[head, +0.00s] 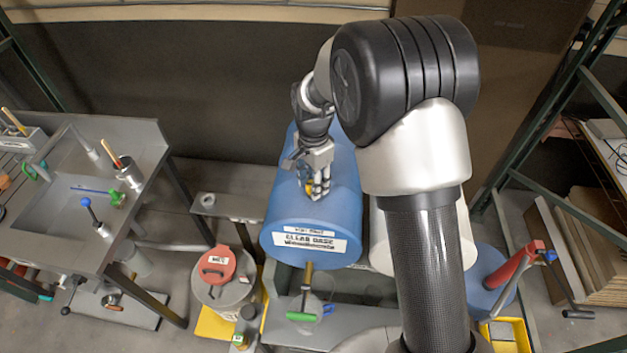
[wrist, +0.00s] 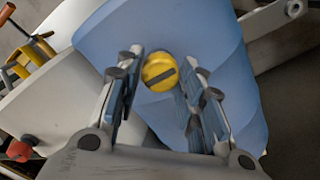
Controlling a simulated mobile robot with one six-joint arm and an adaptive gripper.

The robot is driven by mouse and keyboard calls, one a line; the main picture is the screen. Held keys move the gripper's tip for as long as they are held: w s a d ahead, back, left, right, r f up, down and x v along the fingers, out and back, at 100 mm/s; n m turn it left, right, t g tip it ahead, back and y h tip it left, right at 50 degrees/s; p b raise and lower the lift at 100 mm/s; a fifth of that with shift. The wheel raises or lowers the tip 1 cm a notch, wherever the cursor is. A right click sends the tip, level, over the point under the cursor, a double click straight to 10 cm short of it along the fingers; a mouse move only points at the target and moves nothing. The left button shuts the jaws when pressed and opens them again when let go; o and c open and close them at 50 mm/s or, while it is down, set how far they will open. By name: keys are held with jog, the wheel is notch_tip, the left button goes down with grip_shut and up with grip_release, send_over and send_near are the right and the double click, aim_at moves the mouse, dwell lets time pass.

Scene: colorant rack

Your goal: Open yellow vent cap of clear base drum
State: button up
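The clear base drum (head: 285,231) is a blue drum lying on its side, with a white label on its front end. The drum's blue side also fills the middle of the wrist view (wrist: 185,40). The yellow vent cap (wrist: 159,72) is round with a dark slot across it, on the drum's upper side. My gripper (head: 318,188) is over the top of the drum at the cap. In the wrist view, my gripper (wrist: 160,80) is open, with one finger on each side of the cap and gaps between. In the head view, the fingers mostly hide the cap.
A pale drum (head: 380,240) lies right of the blue one, partly behind my arm. A green-handled tap (head: 301,316) is below the blue drum's front. A red-lidded pail (head: 217,267) stands at lower left, near a grey sink bench (head: 70,225). A red-handled tool (head: 513,268) is at right.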

jog(key=c, duration=0.5)
jog(key=shift+n, duration=0.3)
jog(key=n, duration=0.7)
jog(key=shift+b, duration=0.3)
jog(key=n, duration=1)
jog(key=shift+n, duration=0.3)
jog(key=o, duration=1.1)
jog(key=shift+c, duration=0.2)
